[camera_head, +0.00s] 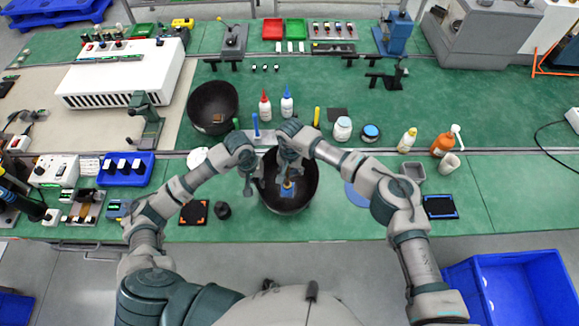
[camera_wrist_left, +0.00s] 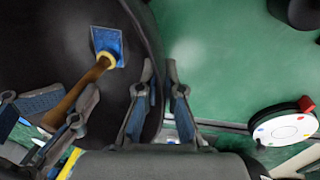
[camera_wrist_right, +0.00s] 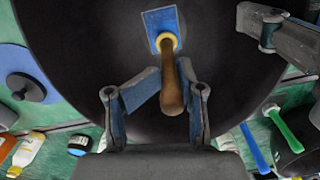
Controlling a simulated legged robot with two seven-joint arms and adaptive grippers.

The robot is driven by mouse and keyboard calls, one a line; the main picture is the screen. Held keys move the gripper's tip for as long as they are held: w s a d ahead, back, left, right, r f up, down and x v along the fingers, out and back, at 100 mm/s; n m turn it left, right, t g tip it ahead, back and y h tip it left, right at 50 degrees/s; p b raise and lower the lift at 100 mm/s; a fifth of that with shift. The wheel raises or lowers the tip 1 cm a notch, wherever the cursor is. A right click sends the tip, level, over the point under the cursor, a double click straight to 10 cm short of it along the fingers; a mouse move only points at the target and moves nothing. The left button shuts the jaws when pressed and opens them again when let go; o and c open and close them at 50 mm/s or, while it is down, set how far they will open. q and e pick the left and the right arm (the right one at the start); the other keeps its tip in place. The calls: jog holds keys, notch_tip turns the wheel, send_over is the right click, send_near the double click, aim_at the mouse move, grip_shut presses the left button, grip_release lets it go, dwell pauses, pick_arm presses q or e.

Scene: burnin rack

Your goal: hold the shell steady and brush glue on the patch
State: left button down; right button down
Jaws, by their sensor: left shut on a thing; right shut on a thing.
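The shell is a black bowl (camera_head: 304,188) at the table's front edge, with a blue square patch (camera_head: 287,191) on its inner surface. My left gripper (camera_head: 252,184) is shut on the shell's left rim; the left wrist view shows its fingers (camera_wrist_left: 157,100) on either side of the wall. My right gripper (camera_head: 289,172) is over the shell, shut on the brush's brown handle (camera_wrist_right: 172,88). The brush's yellow collar (camera_wrist_right: 167,40) overlaps the patch (camera_wrist_right: 152,22) in the right wrist view. The bristles are hidden, so I cannot tell whether they touch the patch.
A second black bowl (camera_head: 202,98) stands behind on the left. Red-capped (camera_head: 265,108) and blue-capped (camera_head: 287,106) bottles and a white jar (camera_head: 342,130) stand behind the shell. A blue disc (camera_head: 356,195) and a black-and-blue tray (camera_head: 440,207) lie right. A blue crate (camera_head: 480,290) is below right.

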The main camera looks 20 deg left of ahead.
jog(key=s, duration=0.5)
jog(key=shift+w, duration=3.9)
jog(key=shift+s, duration=3.95)
notch_tip(320, 180, up, 8)
jog(key=shift+d, duration=0.35)
jog(key=shift+f, duration=0.1)
pick_arm(q)
jog(key=c, duration=1.2)
grip_release()
jog(key=shift+c, duration=0.2)
